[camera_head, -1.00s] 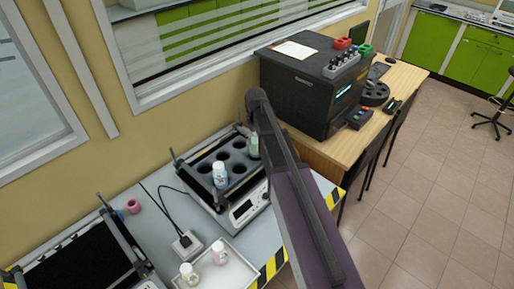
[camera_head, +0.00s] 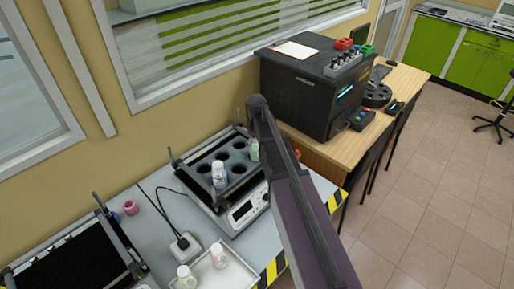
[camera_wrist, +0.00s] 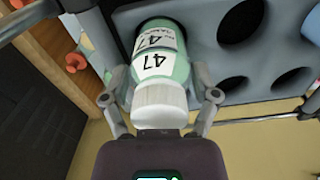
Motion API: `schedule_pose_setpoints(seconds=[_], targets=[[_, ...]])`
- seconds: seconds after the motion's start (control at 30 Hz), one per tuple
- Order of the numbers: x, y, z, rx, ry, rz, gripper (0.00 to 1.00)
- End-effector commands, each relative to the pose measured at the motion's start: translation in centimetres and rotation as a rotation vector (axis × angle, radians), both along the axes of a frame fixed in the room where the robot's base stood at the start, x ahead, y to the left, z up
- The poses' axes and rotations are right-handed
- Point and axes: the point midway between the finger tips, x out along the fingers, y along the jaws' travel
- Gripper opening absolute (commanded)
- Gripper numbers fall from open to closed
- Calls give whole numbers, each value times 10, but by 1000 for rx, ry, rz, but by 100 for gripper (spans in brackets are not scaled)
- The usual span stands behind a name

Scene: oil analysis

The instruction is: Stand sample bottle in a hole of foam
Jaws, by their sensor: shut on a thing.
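My gripper (camera_wrist: 161,85) is shut on a green sample bottle (camera_wrist: 162,45) with a white cap and a label reading 47. The fingers close on both sides of it near the cap. The bottle also shows in the head view (camera_head: 253,150), at the right end of the dark foam (camera_head: 229,162). In the wrist view its far end is at the foam (camera_wrist: 205,45), which has several round dark holes. I cannot tell how far that end sits in a hole. My gripper is mostly hidden behind my arm in the head view.
A white-capped bottle (camera_head: 219,174) stands at the foam's front left. A pale tray (camera_head: 236,275) with white-capped bottles lies in front. A power socket (camera_head: 184,246) and cable lie left of the foam's device. A large black machine (camera_head: 312,88) stands behind to the right.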

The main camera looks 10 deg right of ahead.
Motion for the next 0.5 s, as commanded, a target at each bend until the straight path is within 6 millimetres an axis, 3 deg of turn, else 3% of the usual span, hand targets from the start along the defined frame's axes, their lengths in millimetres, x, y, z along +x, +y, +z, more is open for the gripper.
schedule_pose_setpoints(seconds=[0.43, 0.47, 0.5], targets=[[0, -1, -4, 0, 0, -1, 20], [0, -1, -3, 0, 0, -1, 83], [0, -1, -3, 0, 0, -1, 95]])
